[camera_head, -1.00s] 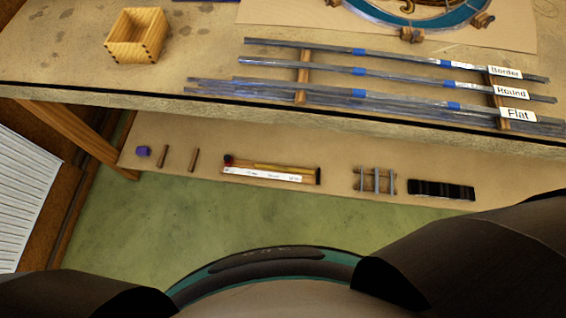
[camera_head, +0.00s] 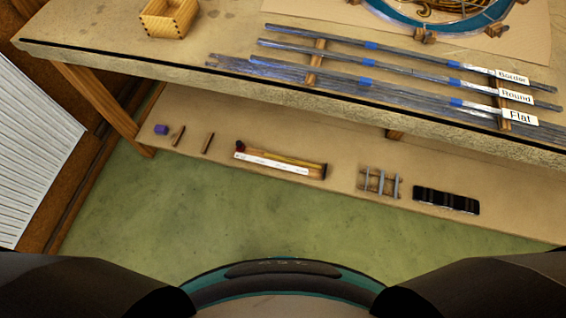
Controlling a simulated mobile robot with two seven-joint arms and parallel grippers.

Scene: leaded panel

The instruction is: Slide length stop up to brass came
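Long grey came strips lie on the workbench in bundles tagged Border (camera_head: 420,70), Round (camera_head: 420,95) and Flat (camera_head: 400,98), with blue bands around them. They rest across wooden bars (camera_head: 317,62). I cannot pick out a brass-coloured came or a length stop for sure in this view. Neither gripper is in view; only dark upper parts of my two arms show at the bottom left and bottom right corners.
The workbench (camera_head: 130,62) carries an open wooden box (camera_head: 168,18) and a round leaded panel (camera_head: 440,22). The lower shelf (camera_head: 340,200) holds a purple block (camera_head: 161,130), wooden sticks (camera_head: 207,143), a long tray (camera_head: 280,160), a small rack (camera_head: 380,183) and a black strip (camera_head: 446,200). Green floor is clear.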

